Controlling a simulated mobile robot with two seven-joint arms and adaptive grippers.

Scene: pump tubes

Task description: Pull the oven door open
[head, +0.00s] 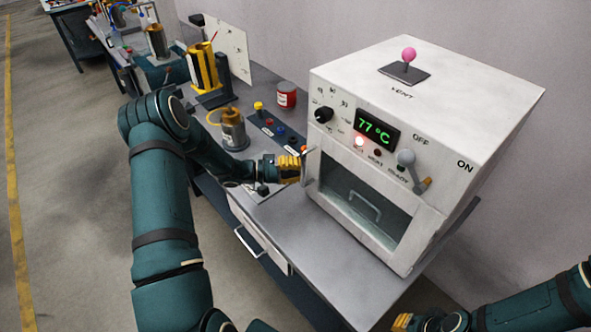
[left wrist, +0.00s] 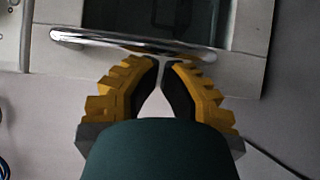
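The white oven (head: 455,125) stands on the grey bench, its windowed door (head: 335,203) looking closed. The door's upright handle (head: 306,168) is at its left edge. In the left wrist view the handle (left wrist: 95,38) is a shiny bar across the top. My left gripper (head: 299,169) is at this handle. In the left wrist view its yellow fingertips (left wrist: 161,62) are drawn together at the bar, with only a slim gap. I see no clear clamping around the bar. My right gripper (head: 403,321) is only partly in view at the bottom, away from the oven.
A metal canister (head: 233,128), a red can (head: 287,95) and a button panel (head: 277,128) stand on the bench left of the oven. A drawer handle (head: 250,242) juts from the bench front. A lever (head: 412,172) sits on the oven front. The floor at left is clear.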

